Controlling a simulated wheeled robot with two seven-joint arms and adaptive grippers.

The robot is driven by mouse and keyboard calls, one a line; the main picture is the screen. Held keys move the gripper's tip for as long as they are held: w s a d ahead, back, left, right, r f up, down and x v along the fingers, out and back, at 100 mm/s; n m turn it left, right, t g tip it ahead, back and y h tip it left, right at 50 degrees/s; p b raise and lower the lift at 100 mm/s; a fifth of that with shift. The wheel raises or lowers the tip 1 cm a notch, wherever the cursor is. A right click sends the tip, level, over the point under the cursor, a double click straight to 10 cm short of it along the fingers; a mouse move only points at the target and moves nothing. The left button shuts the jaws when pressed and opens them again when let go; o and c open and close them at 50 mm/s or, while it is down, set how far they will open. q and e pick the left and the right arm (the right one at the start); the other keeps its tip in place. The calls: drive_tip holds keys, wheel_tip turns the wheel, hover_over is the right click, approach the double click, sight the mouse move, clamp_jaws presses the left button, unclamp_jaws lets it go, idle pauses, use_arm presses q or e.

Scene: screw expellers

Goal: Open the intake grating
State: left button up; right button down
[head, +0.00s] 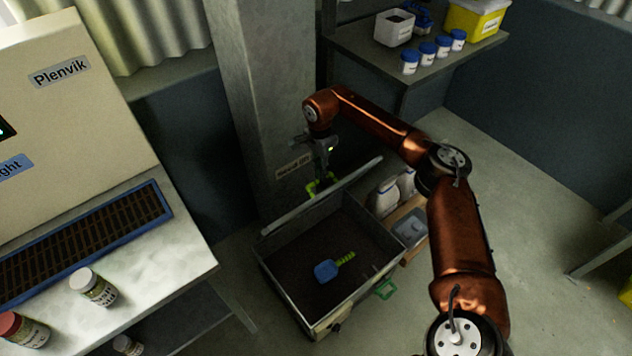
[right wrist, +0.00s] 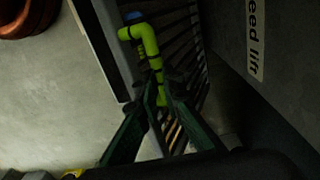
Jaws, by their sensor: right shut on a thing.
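The intake grating (head: 345,180) stands raised on edge along the far side of the grey intake bin (head: 290,302); in the head view it shows as a thin pale strip. In the right wrist view its dark parallel bars (right wrist: 188,45) show beside a yellow-green handle (right wrist: 141,38). My right gripper (head: 321,172) is at this handle, with its fingers shut on it; the fingertips also show in the right wrist view (right wrist: 160,88). The bin is open from above, with dark contents. My left gripper is not in view.
A blue scoop (head: 326,270) lies in the bin. A concrete column (head: 265,90) stands behind. A crate (head: 410,228) with pale jugs (head: 390,194) is right of the bin. The Plenvik machine (head: 70,120) is at left. Open floor (head: 540,220) lies at right.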

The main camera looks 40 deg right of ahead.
drive_tip(key=shift+w+f, duration=0.3)
drive_tip(key=shift+f, duration=0.25)
drive_tip(key=shift+w+f, duration=0.3)
drive_tip(key=shift+f, duration=0.2)
drive_tip(key=shift+a, duration=0.1)
drive_tip(key=c, duration=2.4)
unclamp_jaws()
drive_tip(key=o, duration=0.3)
drive_tip(key=shift+w+f, duration=0.5)
drive_tip(key=shift+w, duration=0.15)
drive_tip(key=shift+o, duration=0.7)
drive_tip(key=shift+r, duration=0.2)
drive_tip(key=shift+s+r, duration=0.3)
drive_tip(key=shift+r, duration=0.2)
